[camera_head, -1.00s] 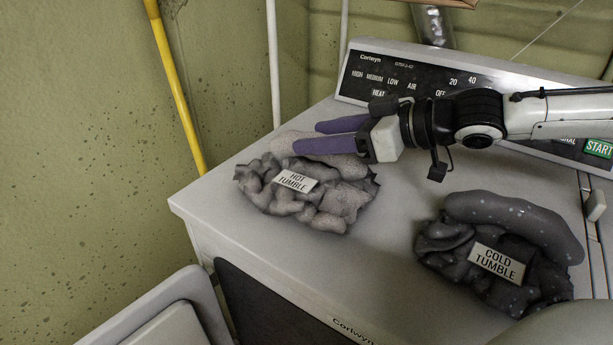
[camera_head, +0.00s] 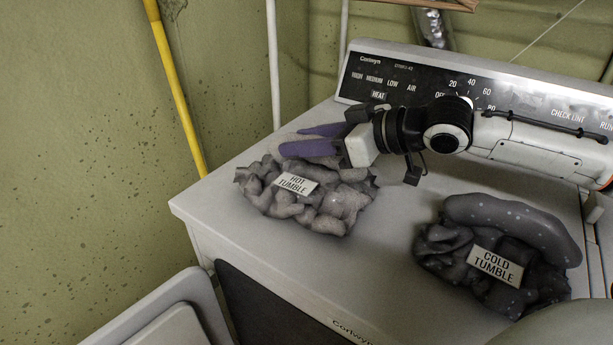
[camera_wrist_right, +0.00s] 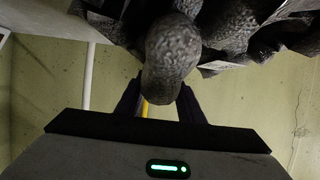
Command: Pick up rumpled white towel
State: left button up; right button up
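A pale grey, rumpled towel-like bundle (camera_head: 320,205) with a "HOT TUMBLE" tag lies on the left part of the dryer top (camera_head: 375,260). A rounded roll lies along its back edge. My right gripper (camera_head: 292,141) comes in from the right, its two purple fingers apart over the back of this bundle. In the right wrist view, the rounded roll end (camera_wrist_right: 170,60) shows between the spread fingers (camera_wrist_right: 158,105); I cannot tell whether they touch it. A darker, speckled bundle (camera_head: 500,250) tagged "COLD TUMBLE" lies at the right. My left gripper is not in view.
The dryer's control panel (camera_head: 405,85) rises behind my right arm. A yellow pole (camera_head: 175,90) and a white pipe (camera_head: 273,65) stand by the green wall. A grey panel (camera_head: 165,310) is at lower left. The dryer top is bare between the bundles.

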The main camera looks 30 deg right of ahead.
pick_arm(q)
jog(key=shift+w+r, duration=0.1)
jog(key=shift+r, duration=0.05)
pick_arm(e)
grip_shut()
jog(key=shift+r, duration=0.15)
